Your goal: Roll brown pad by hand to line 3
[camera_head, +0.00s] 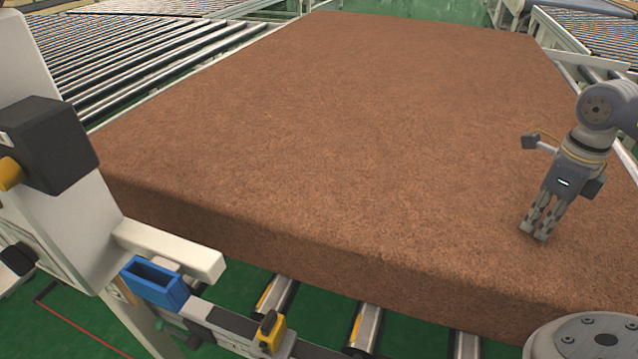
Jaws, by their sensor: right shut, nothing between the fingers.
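The brown pad (340,130) is a large thick rectangular slab that fills the middle of the head view. It lies flat on rollers, with its near edge facing me. My right gripper (535,232) comes in from the right and points down over the right part of the pad, near its front. Its fingers are together and empty. The fingertips are at or just above the pad's top; I cannot tell whether they touch. My left gripper is not in view. No line number shows in the picture.
Roller conveyors (150,50) run along the upper left, and another (595,30) is at the upper right. A white post with a black box (48,145) stands at the left. A blue bracket (153,283) sits near the pad's front left. Metal rollers (366,328) show below the pad over green floor.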

